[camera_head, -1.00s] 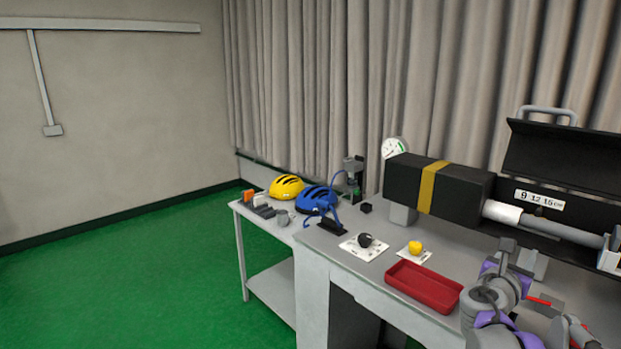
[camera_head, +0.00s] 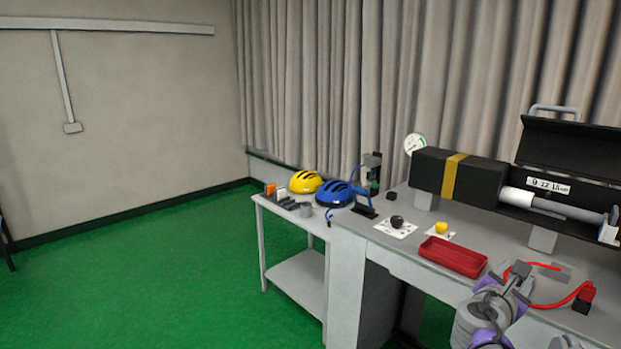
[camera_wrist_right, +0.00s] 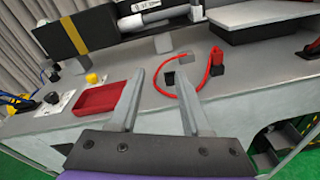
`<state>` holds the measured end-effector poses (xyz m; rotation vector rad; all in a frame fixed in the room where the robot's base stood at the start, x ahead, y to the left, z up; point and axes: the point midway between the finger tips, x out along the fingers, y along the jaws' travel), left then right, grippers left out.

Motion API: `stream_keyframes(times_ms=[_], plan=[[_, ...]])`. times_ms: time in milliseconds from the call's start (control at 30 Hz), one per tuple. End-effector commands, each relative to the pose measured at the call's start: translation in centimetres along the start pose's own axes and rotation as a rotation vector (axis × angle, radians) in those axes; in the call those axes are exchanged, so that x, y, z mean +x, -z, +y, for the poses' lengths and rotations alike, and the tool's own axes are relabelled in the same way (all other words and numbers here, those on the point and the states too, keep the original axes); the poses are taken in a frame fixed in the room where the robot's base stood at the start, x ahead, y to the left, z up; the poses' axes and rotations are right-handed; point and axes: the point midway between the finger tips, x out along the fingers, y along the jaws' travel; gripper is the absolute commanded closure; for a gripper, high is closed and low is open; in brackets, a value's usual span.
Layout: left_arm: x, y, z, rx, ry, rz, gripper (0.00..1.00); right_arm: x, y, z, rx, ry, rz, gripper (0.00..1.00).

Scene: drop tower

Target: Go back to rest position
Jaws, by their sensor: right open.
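My right arm enters at the bottom right of the head view, and its right gripper (camera_head: 522,277) is small and partly blurred there, in front of the bench. In the right wrist view the same gripper (camera_wrist_right: 158,75) has its two fingers apart with nothing between them. It is at the front edge of the grey bench (camera_wrist_right: 128,75). A red cable (camera_wrist_right: 185,93) with black plugs lies on the bench beyond and to the right of the fingers. My left gripper is not in view.
A red tray (camera_head: 452,256), a black knob (camera_head: 397,221) and a yellow button (camera_head: 441,228) are on the bench. A black box with a yellow band (camera_head: 453,178) stands behind. A side table holds yellow (camera_head: 305,181) and blue (camera_head: 334,193) helmets. Green floor (camera_head: 150,270) at left is clear.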

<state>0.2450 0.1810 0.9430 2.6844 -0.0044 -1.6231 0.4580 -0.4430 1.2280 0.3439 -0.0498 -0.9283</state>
Motion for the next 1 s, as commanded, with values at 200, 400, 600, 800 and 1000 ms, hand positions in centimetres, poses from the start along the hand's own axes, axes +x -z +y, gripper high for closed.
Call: stream_keyframes(times_ms=[200,400,600,800,1000], plan=[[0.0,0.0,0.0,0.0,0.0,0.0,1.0,-6.5,7.7,-3.9,0.607,0.146,0.226,0.53],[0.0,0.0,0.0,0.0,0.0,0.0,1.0,-15.9,18.2,-7.7,1.261,0.474,0.493,0.53],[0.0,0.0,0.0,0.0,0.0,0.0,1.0,-25.6,26.4,-9.8,1.708,0.907,0.683,0.53],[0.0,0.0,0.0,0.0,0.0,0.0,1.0,-30.7,29.7,-10.4,1.879,1.18,0.749,0.53],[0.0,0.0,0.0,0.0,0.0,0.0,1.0,-31.4,30.1,-10.4,1.899,1.221,0.755,0.53]])
